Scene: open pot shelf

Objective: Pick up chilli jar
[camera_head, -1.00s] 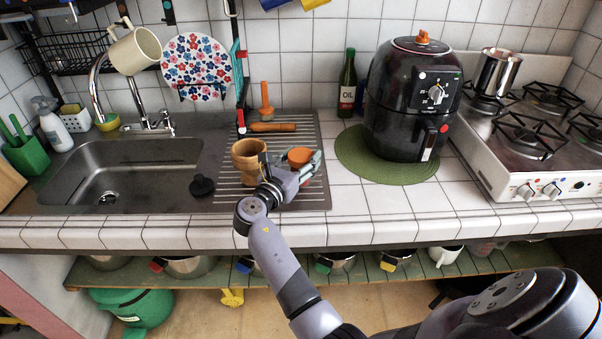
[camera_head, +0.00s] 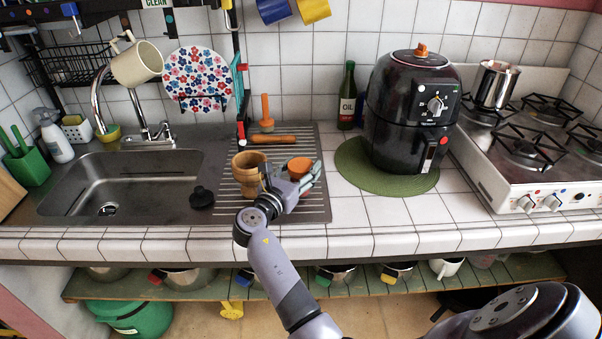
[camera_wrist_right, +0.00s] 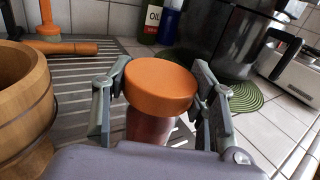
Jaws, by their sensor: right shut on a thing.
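The chilli jar, with a wide orange lid (camera_head: 299,167), is at the drainboard beside the sink. In the right wrist view its orange lid (camera_wrist_right: 160,84) and part of its reddish-brown body (camera_wrist_right: 148,128) show. My left gripper is not in view.
A wooden cup (camera_head: 248,176) stands close to the left of the jar. A wooden-handled roller (camera_head: 272,139) lies behind. An oil bottle (camera_head: 347,98) and a black air fryer (camera_head: 412,115) on a green mat (camera_head: 352,172) stand to the right. White tiles (camera_head: 375,215) in front are clear.

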